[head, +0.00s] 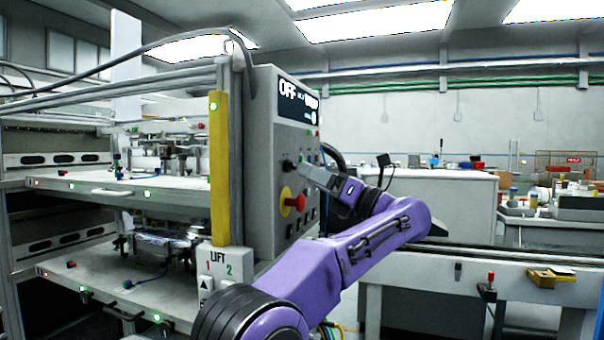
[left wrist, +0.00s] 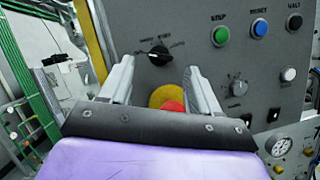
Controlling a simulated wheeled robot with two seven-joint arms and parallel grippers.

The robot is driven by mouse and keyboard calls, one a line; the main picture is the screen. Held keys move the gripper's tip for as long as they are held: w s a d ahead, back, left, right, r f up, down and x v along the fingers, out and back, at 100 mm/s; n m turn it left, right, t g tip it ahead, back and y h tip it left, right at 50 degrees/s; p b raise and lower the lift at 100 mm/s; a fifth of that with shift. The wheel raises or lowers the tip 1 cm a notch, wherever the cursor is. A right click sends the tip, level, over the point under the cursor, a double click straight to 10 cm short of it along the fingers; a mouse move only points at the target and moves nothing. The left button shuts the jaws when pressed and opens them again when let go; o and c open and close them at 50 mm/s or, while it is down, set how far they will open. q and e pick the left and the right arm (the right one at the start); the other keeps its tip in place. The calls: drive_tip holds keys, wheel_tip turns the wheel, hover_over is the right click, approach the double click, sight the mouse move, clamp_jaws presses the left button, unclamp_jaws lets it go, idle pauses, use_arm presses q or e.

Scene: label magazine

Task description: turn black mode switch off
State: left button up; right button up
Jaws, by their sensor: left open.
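The black mode switch (left wrist: 158,54) is a round rotary knob on the grey control panel (left wrist: 195,62), with small labels around it that I cannot read surely. In the head view the black switch (head: 289,165) sits on the panel's face, just left of my left gripper (head: 305,168). My left gripper (left wrist: 158,67) is open and empty, its two fingers pointing at the panel on either side of the switch. I cannot tell whether either finger touches it. My right gripper is not in view.
A red emergency button (head: 299,202) with a yellow collar (left wrist: 160,94) is just below the switch, partly behind my gripper. Green (left wrist: 220,36), blue (left wrist: 259,28) and black buttons (left wrist: 294,22) and a second knob (left wrist: 237,87) lie to the right. A display (head: 298,101) tops the panel.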

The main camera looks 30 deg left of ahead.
use_arm(q)
drive_tip(key=v, duration=0.7)
drive_tip(key=shift+r, duration=0.1)
